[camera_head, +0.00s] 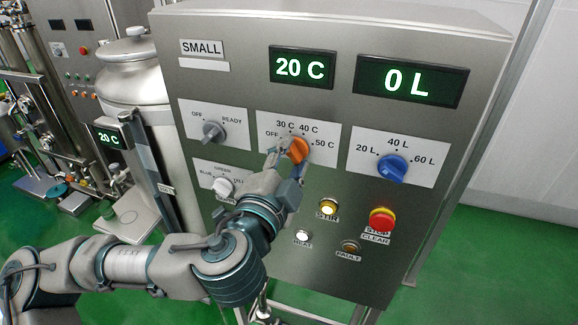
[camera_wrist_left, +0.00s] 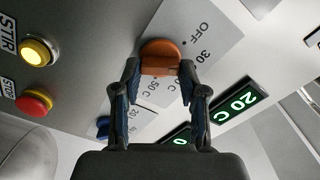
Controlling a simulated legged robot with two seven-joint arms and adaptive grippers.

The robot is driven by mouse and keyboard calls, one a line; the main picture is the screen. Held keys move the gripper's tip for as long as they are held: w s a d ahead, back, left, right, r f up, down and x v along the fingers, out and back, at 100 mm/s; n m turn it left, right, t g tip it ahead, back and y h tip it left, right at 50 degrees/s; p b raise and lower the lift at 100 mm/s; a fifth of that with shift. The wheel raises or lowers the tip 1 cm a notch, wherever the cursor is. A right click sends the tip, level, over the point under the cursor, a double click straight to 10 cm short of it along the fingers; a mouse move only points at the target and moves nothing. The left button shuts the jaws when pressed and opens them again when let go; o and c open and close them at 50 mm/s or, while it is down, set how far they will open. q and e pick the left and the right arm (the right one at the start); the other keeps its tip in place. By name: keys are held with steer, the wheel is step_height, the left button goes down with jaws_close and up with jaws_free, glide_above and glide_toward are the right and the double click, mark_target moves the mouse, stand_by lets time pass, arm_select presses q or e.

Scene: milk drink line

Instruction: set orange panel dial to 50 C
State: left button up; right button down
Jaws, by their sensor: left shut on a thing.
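The orange dial (camera_head: 298,150) sits on a white plate marked OFF, 30 C, 40 C and 50 C on the grey control panel (camera_head: 230,120). My left gripper (camera_head: 284,163) reaches up to it from below left and is shut on it. In the left wrist view the orange dial (camera_wrist_left: 159,58) lies between the two fingertips of my left gripper (camera_wrist_left: 160,75). Its exact pointer direction is hard to tell, as the fingers partly cover it. The temperature display (camera_head: 301,67) reads 20 C. My right gripper is not in view.
A blue dial (camera_head: 392,168) is to the right, with a display (camera_head: 411,82) above reading 0 L. A grey dial (camera_head: 214,131) and a white dial (camera_head: 223,186) are to the left. Below are a yellow STIR button (camera_head: 328,205) and a red stop button (camera_head: 382,219).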

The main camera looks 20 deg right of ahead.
arm_select(q)
steer(key=m, duration=0.4)
steer(key=shift+m, duration=0.3)
steer(key=m, duration=0.4)
steer(key=shift+m, duration=0.3)
steer(key=m, duration=0.3)
steer(key=shift+f+m+p, duration=0.15)
steer(key=shift+m+p, duration=0.15)
steer(key=shift+p, duration=0.05)
steer(key=m, duration=0.2)
steer(key=shift+w+m+p, duration=0.1)
steer(key=shift+m+p, duration=0.2)
steer(key=shift+m, duration=0.1)
steer(key=m, duration=0.2)
steer(key=m+p, duration=0.1)
steer(key=m, duration=0.1)
steer(key=shift+f, duration=0.25)
steer(key=shift+f+m, duration=0.1)
steer(key=shift+m, duration=0.2)
